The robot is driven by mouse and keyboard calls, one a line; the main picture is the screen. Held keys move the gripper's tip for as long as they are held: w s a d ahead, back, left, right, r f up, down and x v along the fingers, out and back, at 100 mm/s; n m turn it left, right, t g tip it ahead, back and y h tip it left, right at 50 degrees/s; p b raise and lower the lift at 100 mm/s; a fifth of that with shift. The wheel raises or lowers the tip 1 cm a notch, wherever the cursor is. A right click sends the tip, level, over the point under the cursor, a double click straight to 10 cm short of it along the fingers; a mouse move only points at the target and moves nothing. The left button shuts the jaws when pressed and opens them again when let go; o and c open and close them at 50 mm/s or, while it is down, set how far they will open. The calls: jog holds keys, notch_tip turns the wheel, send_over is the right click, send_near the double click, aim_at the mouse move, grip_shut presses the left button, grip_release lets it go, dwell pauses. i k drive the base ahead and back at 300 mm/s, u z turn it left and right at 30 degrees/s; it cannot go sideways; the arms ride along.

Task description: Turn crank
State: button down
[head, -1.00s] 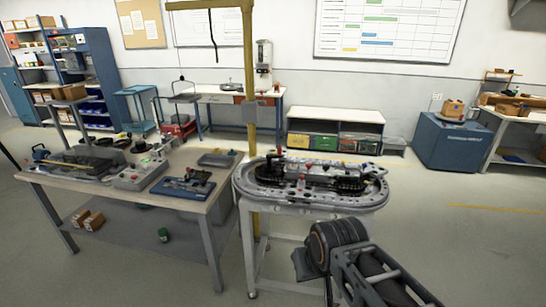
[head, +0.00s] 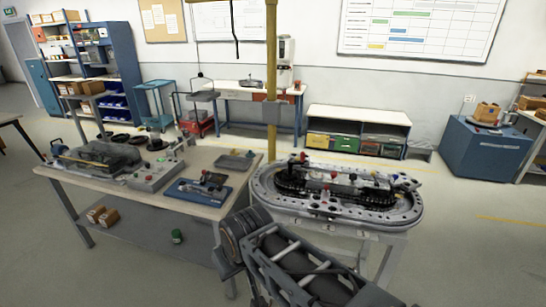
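The oval ring track (head: 400,214) sits on a white stand in front of me, right of centre. It has a grey metal rim with holes and a dark chain-like inner loop. Small red-topped parts stand on it, one at its back left and one at its front edge. I cannot tell which part is the crank. My arm (head: 290,262) reaches up from the bottom, in front of the stand and left of the track's front. My gripper's fingers are not visible; only the dark arm links and a round joint show.
A workbench (head: 128,196) with a control box (head: 155,178), a blue tray (head: 200,190) and other devices stands at the left, close to the track. A yellow post (head: 271,70) rises behind the gap between them. Open floor (head: 470,255) lies to the right.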

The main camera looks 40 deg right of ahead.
aim_at(289, 176)
jog(key=z, duration=0.15)
jog(key=i, duration=0.65)
jog(key=z, duration=0.75)
jog(key=i, duration=0.35)
jog(key=z, duration=0.45)
